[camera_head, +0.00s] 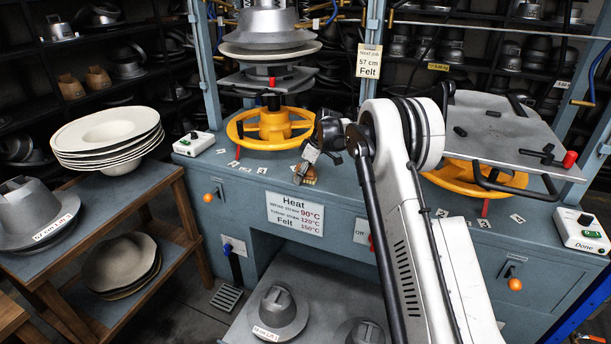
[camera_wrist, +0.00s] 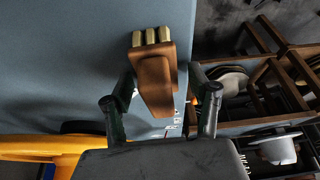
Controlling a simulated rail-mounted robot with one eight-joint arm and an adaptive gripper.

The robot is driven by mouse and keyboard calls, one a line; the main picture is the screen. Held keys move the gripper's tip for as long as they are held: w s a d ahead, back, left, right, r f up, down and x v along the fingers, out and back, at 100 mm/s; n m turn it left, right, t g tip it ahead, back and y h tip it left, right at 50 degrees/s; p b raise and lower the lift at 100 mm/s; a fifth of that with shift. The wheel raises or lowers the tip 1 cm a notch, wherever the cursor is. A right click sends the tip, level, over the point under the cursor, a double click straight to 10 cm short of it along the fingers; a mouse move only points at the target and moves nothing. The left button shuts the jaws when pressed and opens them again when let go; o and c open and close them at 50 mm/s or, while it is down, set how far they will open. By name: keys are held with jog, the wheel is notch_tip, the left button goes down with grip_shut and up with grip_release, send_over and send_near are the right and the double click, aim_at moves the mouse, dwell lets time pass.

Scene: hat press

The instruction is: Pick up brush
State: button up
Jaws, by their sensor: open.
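The brush (camera_wrist: 155,78) has a brown wooden body with pale, brass-coloured tufts at its far end. It is on the blue-grey bench top (camera_wrist: 70,65). In the wrist view it lies between the two dark fingers of my gripper (camera_wrist: 161,88), with its near end towards the palm. The fingers are open, one on each side of it, and a narrow gap seems to show on each side. In the head view my gripper (camera_head: 305,160) is low over the bench's front edge, and only a small part of the brush (camera_head: 310,177) shows beside it.
A yellow handwheel (camera_head: 240,130) of the press is close behind my gripper. A control box (camera_head: 194,144) sits at the bench's left corner. A stack of cream hats (camera_head: 105,130) stands on the wooden rack at left. A tilted grey plate (camera_head: 500,130) is at right.

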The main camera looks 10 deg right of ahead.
jog(key=shift+c, duration=0.4)
jog(key=c, duration=1.2)
jog(key=shift+r, duration=0.15)
jog(key=shift+c, duration=0.2)
jog(key=shift+r, duration=0.6)
notch_tip(320, 180, up, 3)
jog(key=shift+f, duration=0.1)
jog(key=s+a+r, duration=0.7)
jog(key=s, duration=0.2)
jog(key=shift+a, duration=0.2)
jog(key=shift+f, duration=0.1)
